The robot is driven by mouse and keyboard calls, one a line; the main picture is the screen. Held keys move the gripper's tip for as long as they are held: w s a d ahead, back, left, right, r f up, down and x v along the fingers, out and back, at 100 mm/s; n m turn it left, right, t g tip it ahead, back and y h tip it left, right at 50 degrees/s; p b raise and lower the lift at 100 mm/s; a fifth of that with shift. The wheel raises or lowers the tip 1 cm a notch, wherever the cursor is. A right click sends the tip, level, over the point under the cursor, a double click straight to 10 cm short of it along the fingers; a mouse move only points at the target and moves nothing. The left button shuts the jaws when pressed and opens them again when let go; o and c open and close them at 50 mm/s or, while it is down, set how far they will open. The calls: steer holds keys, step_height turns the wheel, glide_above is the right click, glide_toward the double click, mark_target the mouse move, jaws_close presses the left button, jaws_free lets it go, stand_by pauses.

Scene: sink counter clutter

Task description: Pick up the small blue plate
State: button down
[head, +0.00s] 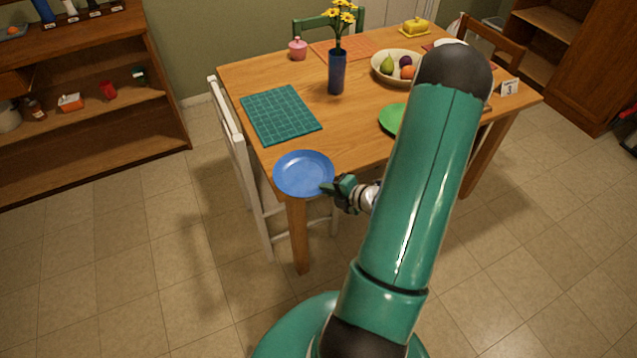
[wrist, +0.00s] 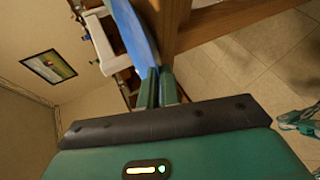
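The small blue plate (head: 303,172) is at the near corner of the wooden table, round and shallow, and it looks about level. In the wrist view the plate (wrist: 134,32) shows nearly edge-on, running up from the fingertips. My gripper (head: 329,188) is at the plate's near right rim. In the wrist view its two green fingers (wrist: 159,74) are close together, one on each side of the rim, so it looks shut on the plate. I cannot tell whether the plate rests on the table or is slightly above it.
The wooden table (head: 350,128) holds a teal placemat (head: 280,114), a blue vase (head: 337,72) with yellow flowers, a fruit bowl (head: 378,77) and a green plate (head: 390,118), partly hidden by my arm. A white chair (head: 232,150) stands at the table's left side. The floor in front is clear.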

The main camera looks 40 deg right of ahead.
steer(key=shift+r, duration=0.45)
steer(key=s+d+r, duration=0.1)
steer(key=s+r, duration=1.1)
steer(key=s, duration=0.2)
